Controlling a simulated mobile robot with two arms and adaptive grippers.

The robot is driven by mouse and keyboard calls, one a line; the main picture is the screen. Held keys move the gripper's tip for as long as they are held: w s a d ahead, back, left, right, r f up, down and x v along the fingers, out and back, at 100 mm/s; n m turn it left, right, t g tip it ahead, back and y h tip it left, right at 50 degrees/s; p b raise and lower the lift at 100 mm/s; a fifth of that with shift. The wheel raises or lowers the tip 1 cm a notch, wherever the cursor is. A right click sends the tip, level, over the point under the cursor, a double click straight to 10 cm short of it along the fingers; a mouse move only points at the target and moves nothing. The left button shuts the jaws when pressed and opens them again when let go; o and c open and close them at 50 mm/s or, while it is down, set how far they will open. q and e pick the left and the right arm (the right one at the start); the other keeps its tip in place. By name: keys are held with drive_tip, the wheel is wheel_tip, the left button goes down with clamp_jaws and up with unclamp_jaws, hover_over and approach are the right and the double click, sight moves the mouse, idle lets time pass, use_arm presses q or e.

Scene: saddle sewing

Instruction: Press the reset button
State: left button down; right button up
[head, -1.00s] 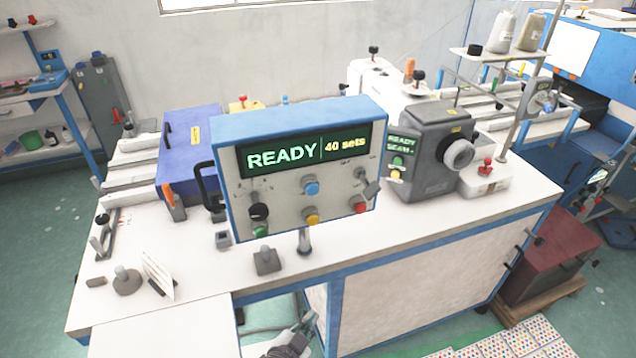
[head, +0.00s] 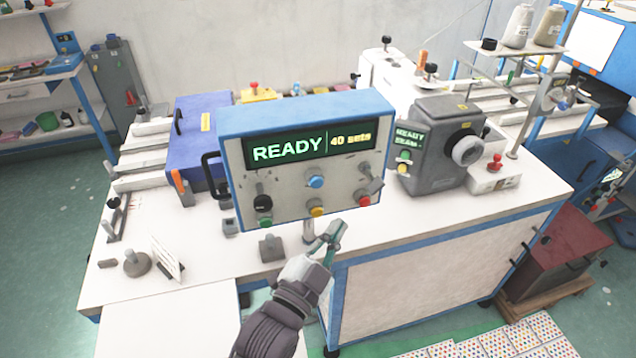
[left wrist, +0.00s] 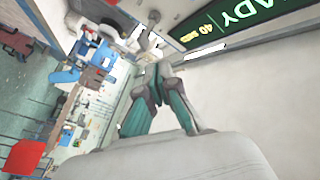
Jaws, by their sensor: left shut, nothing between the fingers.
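The control box (head: 300,112) has a blue frame and a green screen (head: 307,147) reading READY and 40 sets. Its grey front carries a blue button (head: 315,181), a yellow button (head: 317,211), a green button (head: 265,223), a red button (head: 363,200) and a black knob (head: 262,203). The small labels are too blurred to show which is the reset button. My left gripper (head: 334,230) is shut and empty, below and in front of the panel, apart from the buttons. My right gripper is not in view.
The box stands above a white worktable (head: 400,240). A grey machine (head: 440,150) with a small screen is to its right, and a blue case (head: 195,150) is behind it on the left. A white card (head: 168,260) stands at the table's left front.

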sight(317, 183)
use_arm(q)
drive_tip(key=shift+w, duration=0.1)
drive_tip(key=w+a+b, duration=0.1)
drive_tip(key=w+a, duration=0.1)
drive_tip(key=w, duration=0.6)
drive_tip(key=shift+w+a+b, duration=0.15)
drive_tip(key=shift+a+b, duration=0.2)
drive_tip(key=shift+b, duration=0.05)
idle(1.2)
drive_tip(key=shift+w+a, duration=0.15)
drive_tip(key=shift+w, duration=0.2)
drive_tip(key=shift+w+a, duration=0.15)
drive_tip(key=shift+w, duration=0.35)
idle(0.6)
drive_tip(key=shift+s, duration=0.1)
drive_tip(key=shift+s+d+p, duration=0.3)
drive_tip(key=shift+s+p, duration=0.2)
drive_tip(key=shift+s, duration=0.3)
